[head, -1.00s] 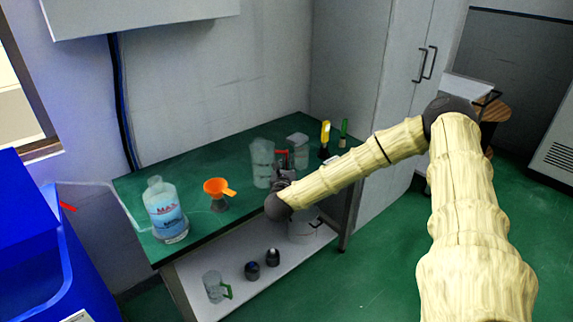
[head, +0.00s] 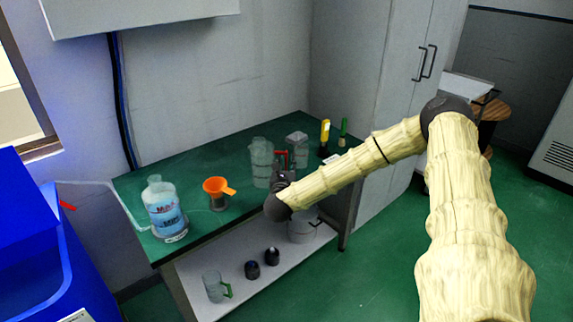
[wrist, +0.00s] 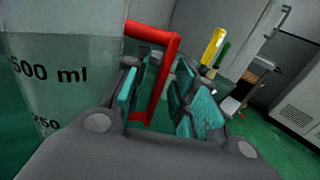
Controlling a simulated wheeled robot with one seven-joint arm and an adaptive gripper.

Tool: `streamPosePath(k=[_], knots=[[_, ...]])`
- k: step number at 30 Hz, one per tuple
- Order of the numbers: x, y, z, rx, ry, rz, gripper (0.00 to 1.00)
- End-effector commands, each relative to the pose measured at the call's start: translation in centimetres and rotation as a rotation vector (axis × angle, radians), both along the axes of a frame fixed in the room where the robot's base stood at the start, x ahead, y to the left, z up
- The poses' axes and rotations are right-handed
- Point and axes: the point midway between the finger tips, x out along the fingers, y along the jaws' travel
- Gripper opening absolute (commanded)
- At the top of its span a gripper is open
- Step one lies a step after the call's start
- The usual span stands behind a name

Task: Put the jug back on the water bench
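The clear measuring jug (head: 261,165) with a red handle stands upright on the green top of the bench (head: 195,163). In the wrist view the jug (wrist: 70,75) fills the left side, with "500 ml" printed on it. Its red handle (wrist: 160,85) lies between the teal-padded fingers of my gripper (wrist: 165,100). The fingers stand apart, with a visible gap on the right side of the handle. In the head view my gripper (head: 284,175) is at the jug's handle side, and the wrist partly hides the fingers.
On the bench are a labelled bottle (head: 165,212), an orange funnel (head: 216,187), a clear container (head: 297,148) and yellow (head: 325,135) and green (head: 343,130) tools.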

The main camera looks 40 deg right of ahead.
Motion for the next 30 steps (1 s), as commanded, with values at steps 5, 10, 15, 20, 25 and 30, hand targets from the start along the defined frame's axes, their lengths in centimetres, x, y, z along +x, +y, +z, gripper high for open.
streamPosePath(k=[5, 10, 15, 20, 25, 30], knots=[[-1.2, 1.1, -0.1, 0.001, 0.001, 0.002, 0.27], [-3.6, 3.2, -0.1, 0.001, 0.0, 0.003, 0.27], [-5.9, 5.2, -0.1, 0.001, 0.0, 0.003, 0.27], [-7.7, 6.7, 0.0, 0.001, 0.001, 0.002, 0.27], [-8.8, 7.6, 0.1, 0.0, 0.001, 0.001, 0.27], [-8.9, 9.5, -1.0, -0.04, 0.066, 0.05, 0.27]])
